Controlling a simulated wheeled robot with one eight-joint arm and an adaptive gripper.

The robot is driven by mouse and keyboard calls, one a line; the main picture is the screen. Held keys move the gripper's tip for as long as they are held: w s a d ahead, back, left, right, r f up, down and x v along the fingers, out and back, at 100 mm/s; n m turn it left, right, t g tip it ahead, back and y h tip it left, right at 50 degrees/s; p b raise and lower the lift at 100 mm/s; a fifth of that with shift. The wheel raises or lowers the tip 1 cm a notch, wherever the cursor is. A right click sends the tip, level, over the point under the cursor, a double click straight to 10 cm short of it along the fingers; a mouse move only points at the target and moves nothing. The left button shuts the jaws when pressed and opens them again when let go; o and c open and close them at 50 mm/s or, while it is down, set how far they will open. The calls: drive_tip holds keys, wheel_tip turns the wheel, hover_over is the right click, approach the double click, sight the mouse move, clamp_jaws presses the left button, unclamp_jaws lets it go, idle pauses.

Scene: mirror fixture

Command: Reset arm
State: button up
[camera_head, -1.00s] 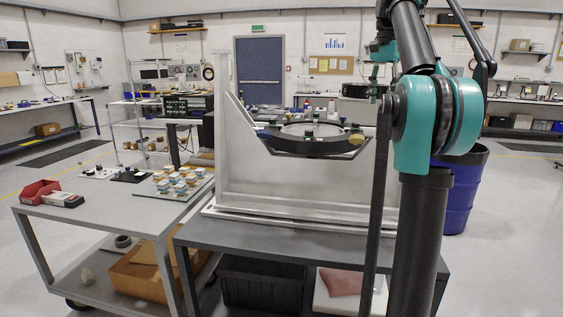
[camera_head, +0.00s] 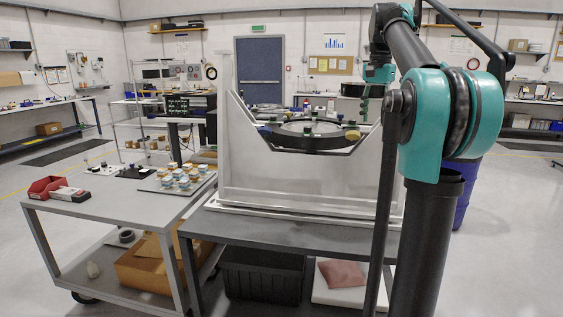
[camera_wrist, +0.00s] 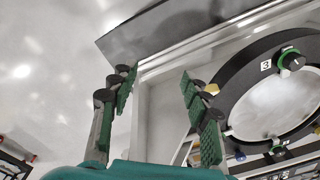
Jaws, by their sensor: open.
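My gripper (camera_wrist: 160,88) is open and empty in the wrist view, its two green-padded fingers spread apart. The black mirror ring (camera_head: 312,136) sits in the notch of the pale fixture (camera_head: 290,182), which stands on the grey table. In the wrist view the ring (camera_wrist: 238,95) is at the right, with a green knob (camera_wrist: 291,59) and a label "3" on it. The fingers look apart from the ring.
A grey cart (camera_head: 125,205) at the left carries a red bin (camera_head: 44,187) and a tray of small blocks (camera_head: 188,178). A black crate (camera_head: 262,275) sits under the grey table (camera_head: 290,235). A blue barrel (camera_head: 467,190) stands behind my arm. Open floor lies right.

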drive_tip(key=s+a+f+n+t, duration=0.1)
drive_tip(key=s+a+f+n, duration=0.1)
drive_tip(key=f, duration=0.6)
drive_tip(key=s+a+f+n, duration=0.1)
drive_tip(key=s+a+f, duration=0.1)
drive_tip(key=f, duration=0.6)
drive_tip(key=s+a+f+n+t, duration=0.1)
drive_tip(key=s+a+f+n, duration=0.15)
drive_tip(key=f, duration=0.55)
drive_tip(key=s+a+f+n, duration=0.1)
drive_tip(key=s+f+n, duration=0.1)
drive_tip(key=s+f, duration=0.8)
drive_tip(key=s+a+f+n+t, duration=0.1)
drive_tip(key=s+a+f+n, duration=0.1)
drive_tip(key=s+f, duration=0.8)
wheel_tip(320, 180, down, 2)
drive_tip(key=shift+f+t, duration=0.1)
drive_tip(key=shift+t, duration=0.2)
